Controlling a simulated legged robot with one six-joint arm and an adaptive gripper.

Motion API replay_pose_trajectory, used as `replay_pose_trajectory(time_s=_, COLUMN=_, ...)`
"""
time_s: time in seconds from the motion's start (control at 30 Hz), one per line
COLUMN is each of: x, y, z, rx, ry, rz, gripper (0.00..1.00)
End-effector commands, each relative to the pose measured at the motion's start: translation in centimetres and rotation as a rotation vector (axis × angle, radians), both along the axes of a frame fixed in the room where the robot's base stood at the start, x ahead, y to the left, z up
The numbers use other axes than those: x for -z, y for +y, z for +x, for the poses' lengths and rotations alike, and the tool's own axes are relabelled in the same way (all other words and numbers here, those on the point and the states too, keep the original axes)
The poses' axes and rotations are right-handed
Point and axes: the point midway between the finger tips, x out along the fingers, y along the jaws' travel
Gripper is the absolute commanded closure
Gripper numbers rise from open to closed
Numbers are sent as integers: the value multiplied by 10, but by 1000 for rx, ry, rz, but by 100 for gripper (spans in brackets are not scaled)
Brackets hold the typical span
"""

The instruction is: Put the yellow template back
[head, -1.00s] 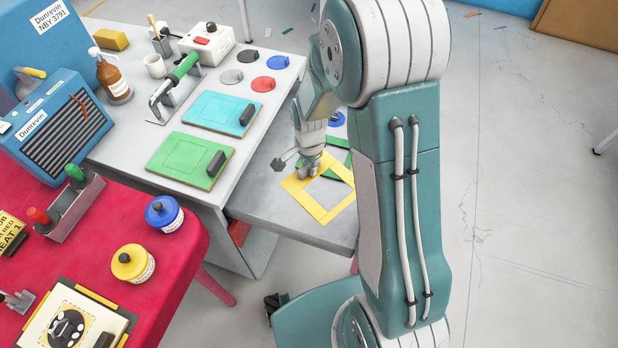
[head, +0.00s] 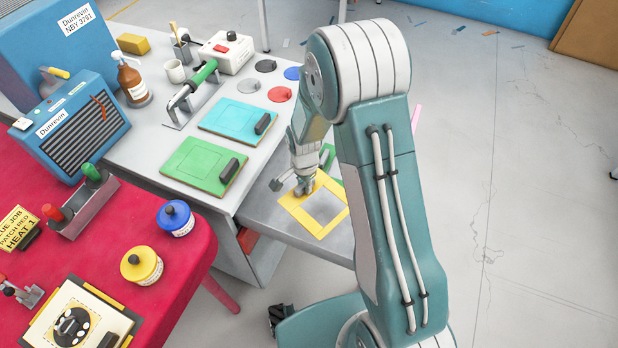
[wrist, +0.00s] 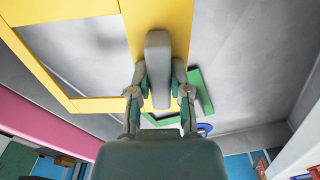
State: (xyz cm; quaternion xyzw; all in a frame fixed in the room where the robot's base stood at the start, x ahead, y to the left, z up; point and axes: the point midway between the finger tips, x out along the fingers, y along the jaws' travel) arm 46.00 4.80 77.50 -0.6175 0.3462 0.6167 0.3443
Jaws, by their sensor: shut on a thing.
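The yellow template (head: 302,220), a flat square frame, is over the grey drawer (head: 262,210). My gripper (head: 304,189) is shut on the grey handle on one of its sides. In the wrist view both fingers (wrist: 158,92) press on that grey handle (wrist: 158,60), with the yellow frame (wrist: 178,14) behind it. I cannot tell whether the template touches the drawer's surface. A green template (wrist: 198,95) is farther off behind it, partly hidden by the fingers, with a bit of a blue piece (wrist: 205,128) beside it. My arm hides part of the drawer.
On the grey bench (head: 225,108) lie a green board (head: 190,165), a cyan board (head: 232,118) and several round discs. The red table (head: 165,270) at front left holds yellow (head: 141,266) and blue (head: 175,219) pots. Floor to the right is open.

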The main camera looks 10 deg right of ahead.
Motion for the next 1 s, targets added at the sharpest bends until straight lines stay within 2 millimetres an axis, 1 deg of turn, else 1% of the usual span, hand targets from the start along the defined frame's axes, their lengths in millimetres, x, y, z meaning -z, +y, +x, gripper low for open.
replay_pose_trajectory(time_s=0.4, x=40, y=0, z=0, rx=1, ry=1, rz=0, gripper=100)
replay_pose_trajectory(time_s=0.6, x=57, y=0, z=0, rx=1, ry=0, rz=0, gripper=100)
replay_pose_trajectory(time_s=0.8, x=64, y=0, z=0, rx=1, ry=0, rz=0, gripper=100)
replay_pose_trajectory(time_s=1.0, x=64, y=0, z=0, rx=1, ry=0, rz=0, gripper=100)
